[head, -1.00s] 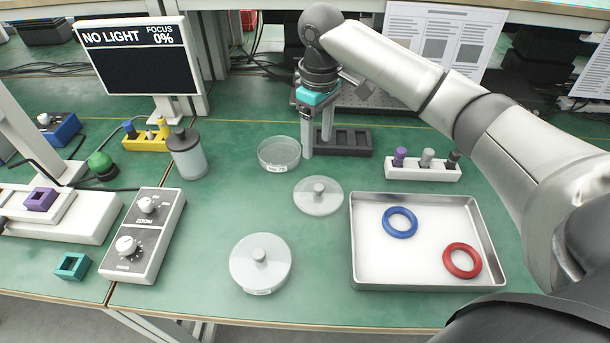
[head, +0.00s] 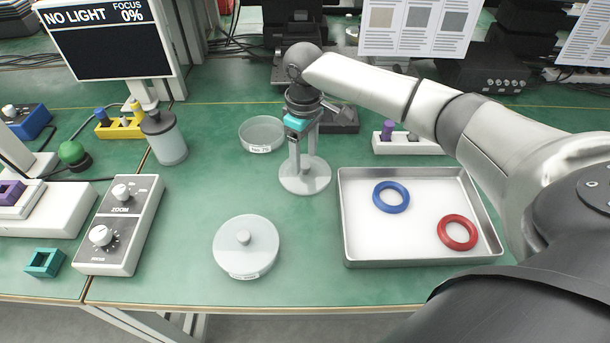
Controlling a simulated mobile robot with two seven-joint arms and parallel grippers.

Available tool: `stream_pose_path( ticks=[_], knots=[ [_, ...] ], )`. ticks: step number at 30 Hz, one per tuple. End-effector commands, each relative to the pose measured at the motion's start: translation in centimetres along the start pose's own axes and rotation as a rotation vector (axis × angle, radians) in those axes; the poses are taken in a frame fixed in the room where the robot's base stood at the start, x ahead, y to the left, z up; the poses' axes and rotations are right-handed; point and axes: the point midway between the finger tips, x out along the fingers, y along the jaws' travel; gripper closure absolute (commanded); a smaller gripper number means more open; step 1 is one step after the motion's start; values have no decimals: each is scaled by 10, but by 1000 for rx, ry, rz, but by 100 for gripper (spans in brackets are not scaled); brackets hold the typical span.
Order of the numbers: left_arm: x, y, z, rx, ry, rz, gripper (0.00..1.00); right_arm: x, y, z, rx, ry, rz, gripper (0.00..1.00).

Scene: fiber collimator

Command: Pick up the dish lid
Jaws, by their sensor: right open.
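A clear round dish lid (head: 318,183) lies flat on the green bench, left of the metal tray. My right gripper (head: 303,162) points down over this lid with its fingers apart. The fingers hide the lid's knob, and I cannot tell whether they touch it. An open glass dish (head: 262,134) with a label stands just behind and left of the lid. A second dish (head: 246,262) with a knobbed lid on it stands nearer the front. My left gripper is out of view.
The metal tray (head: 345,215) holds a blue ring (head: 391,197) and a red ring (head: 457,232). A white holder (head: 390,148) stands behind it. A grey control box (head: 122,225), a capped jar (head: 165,140) and a monitor (head: 110,40) stand left. Bare bench surrounds the lid's front.

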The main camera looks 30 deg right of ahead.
Motion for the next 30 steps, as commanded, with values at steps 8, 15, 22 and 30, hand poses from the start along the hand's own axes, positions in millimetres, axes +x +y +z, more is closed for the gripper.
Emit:
stream_pose_path(
  ticks=[8,15,22,30],
  knots=[
    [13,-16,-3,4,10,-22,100,29,2,1,-1,0,1,33],
    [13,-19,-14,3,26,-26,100,27,2,1,-1,0,1,46],
    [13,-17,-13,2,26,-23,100,27,2,1,-1,0,1,72],
    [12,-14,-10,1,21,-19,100,27,2,1,-1,0,1,100]
  ],
)
